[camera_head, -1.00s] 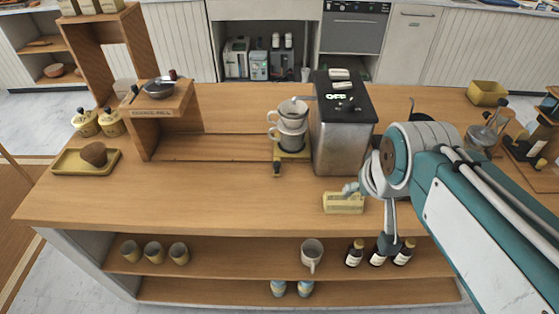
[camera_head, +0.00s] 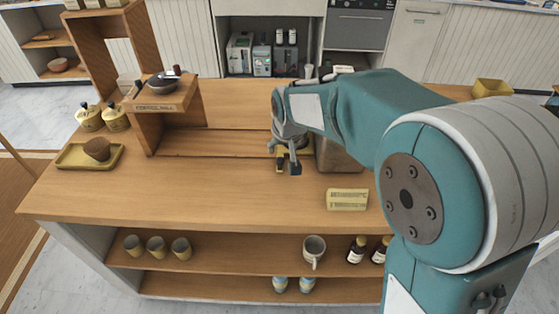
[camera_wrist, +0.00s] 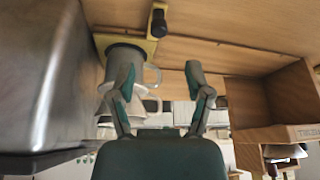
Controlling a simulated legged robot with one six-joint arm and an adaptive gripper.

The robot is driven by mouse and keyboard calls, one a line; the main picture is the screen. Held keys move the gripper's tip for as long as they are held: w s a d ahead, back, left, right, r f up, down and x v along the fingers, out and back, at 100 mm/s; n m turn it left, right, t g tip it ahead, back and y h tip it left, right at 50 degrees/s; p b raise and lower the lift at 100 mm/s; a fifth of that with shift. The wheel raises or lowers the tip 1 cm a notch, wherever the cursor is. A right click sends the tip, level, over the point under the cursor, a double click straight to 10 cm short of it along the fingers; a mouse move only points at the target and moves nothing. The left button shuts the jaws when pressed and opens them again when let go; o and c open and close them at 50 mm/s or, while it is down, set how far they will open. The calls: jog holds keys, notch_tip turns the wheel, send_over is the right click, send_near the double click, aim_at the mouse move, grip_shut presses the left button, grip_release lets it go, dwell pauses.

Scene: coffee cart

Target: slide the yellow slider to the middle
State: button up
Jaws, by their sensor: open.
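The yellow slider (camera_head: 280,163) is on the cart top in front of the metal machine, mostly hidden by my gripper in the head view. In the wrist view, its yellow base (camera_wrist: 149,46) and black knob (camera_wrist: 159,22) show beyond my fingers. A white cup with a dripper (camera_wrist: 112,72) stands on it, partly behind the left finger. My gripper (camera_head: 287,152) is over the slider area; in the wrist view my gripper (camera_wrist: 160,78) is open with nothing between its fingers. I cannot tell whether it touches the slider.
The metal machine (camera_wrist: 40,70) is close on the left in the wrist view. A wooden stand (camera_head: 160,108) is left of the slider in the head view. A pale yellow block (camera_head: 347,199) lies near the front edge.

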aim_at(280, 160)
jog(key=x, duration=1)
jog(key=shift+s+d, duration=0.1)
grip_shut()
